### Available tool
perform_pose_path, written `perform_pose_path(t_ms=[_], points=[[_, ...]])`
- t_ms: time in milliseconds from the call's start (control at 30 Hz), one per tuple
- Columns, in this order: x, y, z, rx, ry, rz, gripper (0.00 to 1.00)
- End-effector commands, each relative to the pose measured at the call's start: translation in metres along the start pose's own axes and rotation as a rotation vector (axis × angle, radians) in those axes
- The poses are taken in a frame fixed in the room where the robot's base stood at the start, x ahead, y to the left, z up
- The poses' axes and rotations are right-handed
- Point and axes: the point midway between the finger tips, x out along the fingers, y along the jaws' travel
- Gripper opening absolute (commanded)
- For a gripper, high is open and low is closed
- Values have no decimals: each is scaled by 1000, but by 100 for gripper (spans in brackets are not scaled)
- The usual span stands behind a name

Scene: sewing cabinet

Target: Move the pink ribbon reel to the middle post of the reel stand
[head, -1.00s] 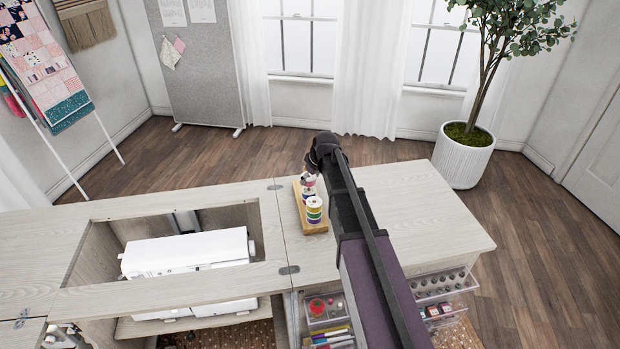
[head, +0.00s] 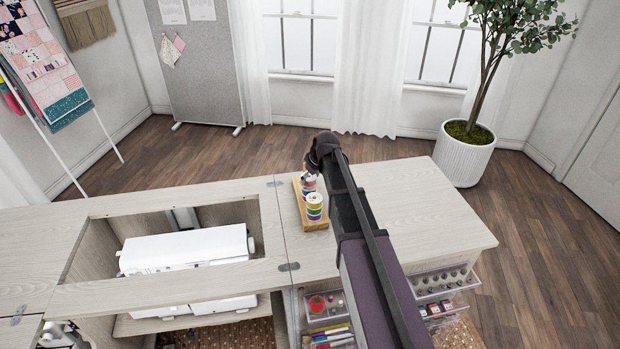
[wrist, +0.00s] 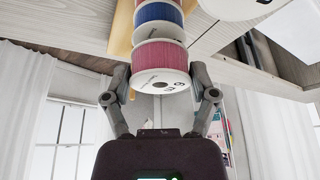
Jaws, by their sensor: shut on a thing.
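The pink ribbon reel (wrist: 160,62) shows in the wrist view with its white end disc towards the camera. My gripper (wrist: 160,82) is shut on it, one finger on each side. A blue reel (wrist: 158,14) is just beyond it, close in line; I cannot tell whether the two touch. The wooden reel stand (head: 314,225) lies on the cabinet top in the head view. Its near end bears a stack of reels with green and purple bands (head: 315,207), with more reels (head: 309,184) behind. My wrist is over the stand's far end, and it hides the fingers and pink reel there.
A white sewing machine (head: 185,250) sits in the cabinet opening left of the stand. Clear drawers (head: 445,285) with small items stick out at the front. The cabinet top (head: 450,215) is bare to the right of my arm. A potted plant (head: 465,155) stands behind.

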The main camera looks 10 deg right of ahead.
Motion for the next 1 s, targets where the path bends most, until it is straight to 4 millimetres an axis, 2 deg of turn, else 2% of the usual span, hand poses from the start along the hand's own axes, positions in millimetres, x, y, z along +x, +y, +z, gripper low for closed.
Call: perform_pose_path(t_ms=[467,500,567,600,1000], points=[[3,0,1,0,0,0,38],[3,0,1,0,0,0,78],[3,0,1,0,0,0,95],[3,0,1,0,0,0,100],[3,1,1,1,0,0,100]])
